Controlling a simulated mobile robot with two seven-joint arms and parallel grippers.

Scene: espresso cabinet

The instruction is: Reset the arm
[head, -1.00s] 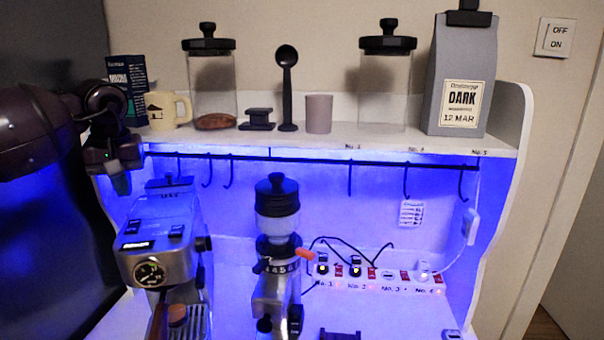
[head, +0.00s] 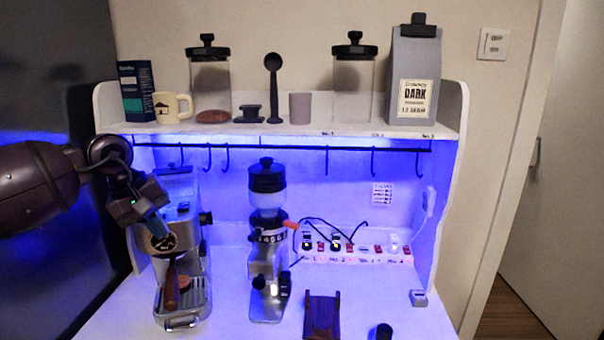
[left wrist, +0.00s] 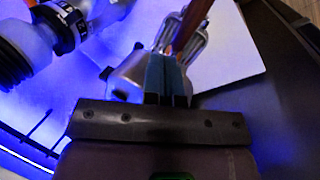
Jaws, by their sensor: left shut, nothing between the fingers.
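My left gripper (head: 158,228) is shut and empty. In the head view its arm comes in from the left, and the gripper is in front of the upper part of the espresso machine (head: 186,262), covering part of it. In the left wrist view the blue-grey fingertips (left wrist: 167,78) are together, with the machine's metal body behind them. I cannot tell whether they touch it. My right gripper is in neither view.
The grinder (head: 267,245) stands right of the machine. A power strip (head: 355,252) is behind it, and a dark wooden stand (head: 321,315) is in front. The shelf (head: 300,128) holds jars, a mug (head: 172,107) and a coffee bag (head: 413,75). Hooks hang below it.

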